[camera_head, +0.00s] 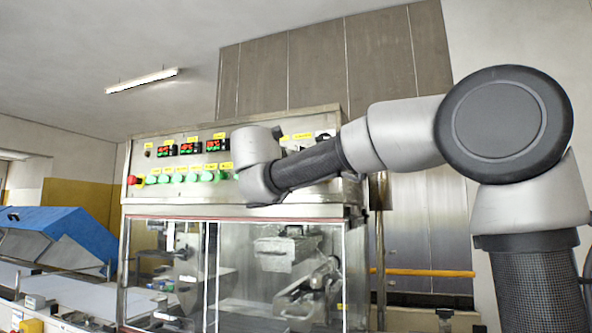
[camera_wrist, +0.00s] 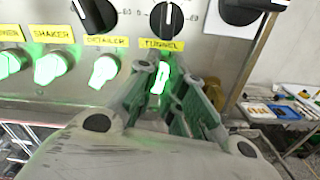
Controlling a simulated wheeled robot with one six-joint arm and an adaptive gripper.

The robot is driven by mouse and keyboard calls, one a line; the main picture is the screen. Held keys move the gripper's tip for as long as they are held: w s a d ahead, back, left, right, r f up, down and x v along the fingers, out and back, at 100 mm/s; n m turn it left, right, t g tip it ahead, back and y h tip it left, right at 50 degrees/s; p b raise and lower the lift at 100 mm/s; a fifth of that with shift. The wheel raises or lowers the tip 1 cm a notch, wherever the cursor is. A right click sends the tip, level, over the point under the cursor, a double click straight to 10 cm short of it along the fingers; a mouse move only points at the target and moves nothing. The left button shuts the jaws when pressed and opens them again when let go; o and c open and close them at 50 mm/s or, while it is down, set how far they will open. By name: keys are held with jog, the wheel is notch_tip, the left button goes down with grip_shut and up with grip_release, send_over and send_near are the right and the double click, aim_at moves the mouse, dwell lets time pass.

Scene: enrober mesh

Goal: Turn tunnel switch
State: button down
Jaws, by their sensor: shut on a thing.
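The tunnel switch (camera_wrist: 159,78) is a lit green knob under the yellow TUNNEL label (camera_wrist: 162,44) in the wrist view. My gripper (camera_wrist: 162,72) is shut on it, with one finger on its left and one on its right. The knob's bright bar looks close to upright, leaning slightly; its lower part is hidden between the fingers. In the head view, my arm's wrist covers the right part of the button row, so the gripper and tunnel switch are hidden there.
Lit green switches for detailer (camera_wrist: 103,70) and shaker (camera_wrist: 50,67) sit left of my fingers. Black dials (camera_wrist: 166,17) are above. The head view shows a red emergency button (camera_head: 131,180) at the panel's left, red displays (camera_head: 190,147) and glass doors (camera_head: 180,270) below.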

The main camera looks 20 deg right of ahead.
jog(key=shift+m, duration=1.7)
jog(key=c, duration=1.5)
grip_release()
jog(key=shift+w+d+f, duration=0.1)
jog(key=v, duration=1.2)
jog(key=shift+m, duration=0.4)
